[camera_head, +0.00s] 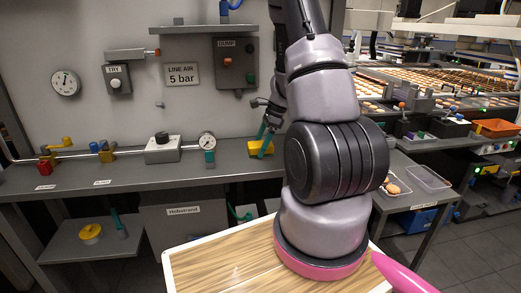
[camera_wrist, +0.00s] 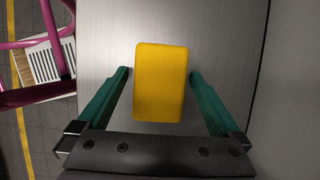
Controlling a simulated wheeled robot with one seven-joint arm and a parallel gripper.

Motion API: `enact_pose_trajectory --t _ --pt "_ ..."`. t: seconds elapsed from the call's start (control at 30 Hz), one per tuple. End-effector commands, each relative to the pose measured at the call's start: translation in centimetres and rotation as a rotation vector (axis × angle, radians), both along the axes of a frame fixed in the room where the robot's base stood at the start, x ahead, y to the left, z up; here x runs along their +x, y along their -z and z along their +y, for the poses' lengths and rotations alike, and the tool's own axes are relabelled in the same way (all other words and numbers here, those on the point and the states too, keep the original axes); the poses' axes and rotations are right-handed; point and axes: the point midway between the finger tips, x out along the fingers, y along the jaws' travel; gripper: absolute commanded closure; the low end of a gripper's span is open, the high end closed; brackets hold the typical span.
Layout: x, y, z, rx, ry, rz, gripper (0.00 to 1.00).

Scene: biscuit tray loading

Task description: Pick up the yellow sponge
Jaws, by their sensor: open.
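The yellow sponge (camera_wrist: 160,82) is a block lying on a grey metal shelf (camera_wrist: 230,25). In the wrist view it sits between the two green fingers of my gripper (camera_wrist: 160,75), with a gap on each side. My gripper is open and empty, with its fingertips beside the sponge's upper half. In the head view the sponge (camera_head: 260,148) lies on the grey shelf (camera_head: 120,178) against the wall panel. My gripper (camera_head: 264,142) is over it there, partly hidden by my arm.
A pressure gauge (camera_head: 207,141) and a white box with a black knob (camera_head: 163,149) stand left of the sponge on the shelf. Coloured valves (camera_head: 104,151) are farther left. A clear plastic tray (camera_head: 428,179) and round biscuits (camera_head: 394,185) are at right.

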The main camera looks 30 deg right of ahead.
Motion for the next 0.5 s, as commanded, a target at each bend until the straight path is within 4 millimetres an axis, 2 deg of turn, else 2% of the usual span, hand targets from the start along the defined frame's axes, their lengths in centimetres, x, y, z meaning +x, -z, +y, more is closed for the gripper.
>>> enact_pose_trajectory --t 0.5 --pt "-0.02 0.46 -0.03 -0.001 0.0 0.0 0.0"
